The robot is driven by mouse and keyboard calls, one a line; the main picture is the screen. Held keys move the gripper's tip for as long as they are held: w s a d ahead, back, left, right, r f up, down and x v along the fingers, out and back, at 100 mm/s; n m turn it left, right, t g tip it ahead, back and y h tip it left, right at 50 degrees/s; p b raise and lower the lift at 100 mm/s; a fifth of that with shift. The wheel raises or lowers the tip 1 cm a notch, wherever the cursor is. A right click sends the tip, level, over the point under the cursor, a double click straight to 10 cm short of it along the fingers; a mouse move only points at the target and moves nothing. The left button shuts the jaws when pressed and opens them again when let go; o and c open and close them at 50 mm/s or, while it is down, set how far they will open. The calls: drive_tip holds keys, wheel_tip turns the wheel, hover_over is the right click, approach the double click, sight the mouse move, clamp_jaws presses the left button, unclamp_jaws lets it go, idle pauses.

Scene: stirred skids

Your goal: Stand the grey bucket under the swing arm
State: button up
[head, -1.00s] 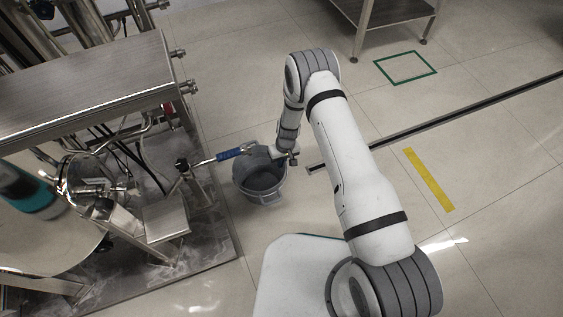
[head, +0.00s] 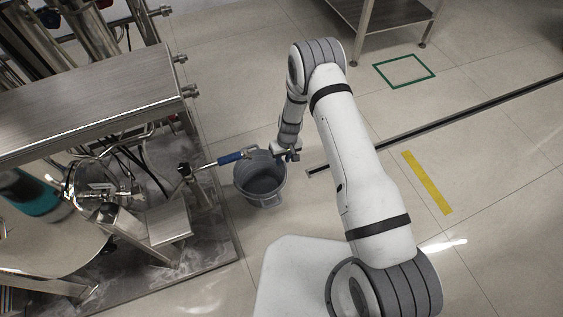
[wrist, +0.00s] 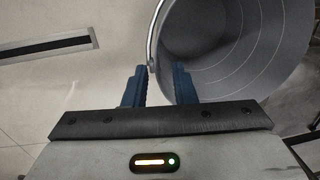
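The grey bucket (head: 262,186) stands upright on the floor beside the steel skid, its open mouth facing up. The swing arm (head: 232,157), a thin metal bar with a blue section, reaches out from the skid. Its blue end overlaps the bucket's far left rim in the head view. My gripper (head: 292,152) is at the bucket's far right rim. In the wrist view, the two blue fingers of my gripper (wrist: 160,82) are apart. The bucket (wrist: 235,85) fills the upper right there, its rim close to the fingertips between them. I see no finger pressed on the rim.
The steel skid (head: 90,92) with pipes and cables fills the left, on a metal base plate. A steel table (head: 385,12) stands at the back. A dark floor drain (head: 440,122), a green square (head: 404,70) and a yellow strip (head: 427,182) mark otherwise open floor at right.

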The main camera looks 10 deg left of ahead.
drive_tip(key=s+d+r+m+p, duration=0.1)
drive_tip(key=d+r, duration=0.3)
drive_tip(key=r, duration=0.7)
drive_tip(key=d+r+m+t, duration=0.1)
drive_tip(key=d+r, duration=0.3)
drive_tip(key=r, duration=0.7)
drive_tip(key=s+d+r+m+p, duration=0.1)
drive_tip(key=d+r, duration=0.2)
drive_tip(key=r, duration=0.9)
drive_tip(key=s+d+r+m, duration=0.1)
drive_tip(key=s+d+r, duration=0.5)
drive_tip(key=s, duration=0.4)
drive_tip(key=s+d+r+m+t+h, duration=0.1)
drive_tip(key=s+d+r+m, duration=0.1)
drive_tip(key=s+d+r, duration=0.5)
drive_tip(key=s+r, duration=0.2)
drive_tip(key=s, duration=0.1)
drive_tip(key=shift+s+r, duration=0.25)
drive_tip(key=shift+s, duration=0.1)
drive_tip(key=shift+d+r, duration=0.1)
